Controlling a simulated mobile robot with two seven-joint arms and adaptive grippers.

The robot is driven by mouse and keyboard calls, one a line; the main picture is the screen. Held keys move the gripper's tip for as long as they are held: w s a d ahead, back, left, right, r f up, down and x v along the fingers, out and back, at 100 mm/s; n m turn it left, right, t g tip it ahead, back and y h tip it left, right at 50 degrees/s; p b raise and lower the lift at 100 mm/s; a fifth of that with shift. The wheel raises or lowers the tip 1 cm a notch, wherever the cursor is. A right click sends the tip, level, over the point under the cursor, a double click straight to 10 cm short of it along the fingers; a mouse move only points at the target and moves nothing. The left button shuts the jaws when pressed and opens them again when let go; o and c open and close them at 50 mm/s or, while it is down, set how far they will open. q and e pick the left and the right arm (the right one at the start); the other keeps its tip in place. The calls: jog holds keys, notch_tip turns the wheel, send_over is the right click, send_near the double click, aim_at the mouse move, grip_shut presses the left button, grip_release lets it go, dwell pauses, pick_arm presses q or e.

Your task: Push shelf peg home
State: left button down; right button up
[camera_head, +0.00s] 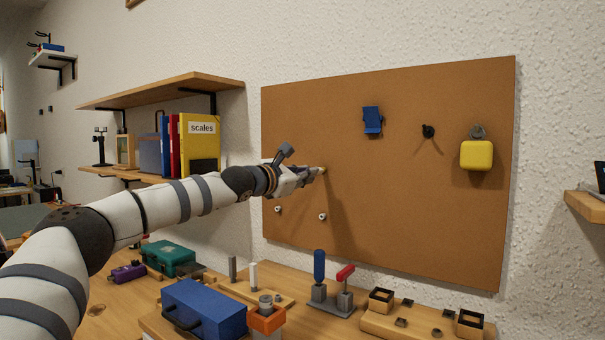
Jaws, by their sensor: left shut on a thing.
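My left arm reaches across from the left to a brown board (400,220) on the wall. My left gripper (318,171) is at the board's left part, shut on a small pale peg (323,170). The peg's tip is at or very near the board's face; how deep it sits cannot be told. Two small light pegs or screws show lower on the board, a left one (278,209) and a right one (322,216). My right gripper is not in view.
The board also bears a blue holder (372,121), a black knob (428,131) and a yellow block (476,155). A wooden shelf (160,90) with binders is at left. Below, a blue box (204,308), an orange block (267,318) and wooden fixtures crowd the table.

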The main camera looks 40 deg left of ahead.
pick_arm(q)
jog(key=shift+w, duration=0.15)
jog(key=c, duration=1.5)
grip_release()
jog(key=shift+c, duration=0.2)
jog(key=s, duration=0.5)
jog(key=shift+d, duration=0.25)
jog(key=s+d, duration=0.1)
jog(key=s, duration=1.1)
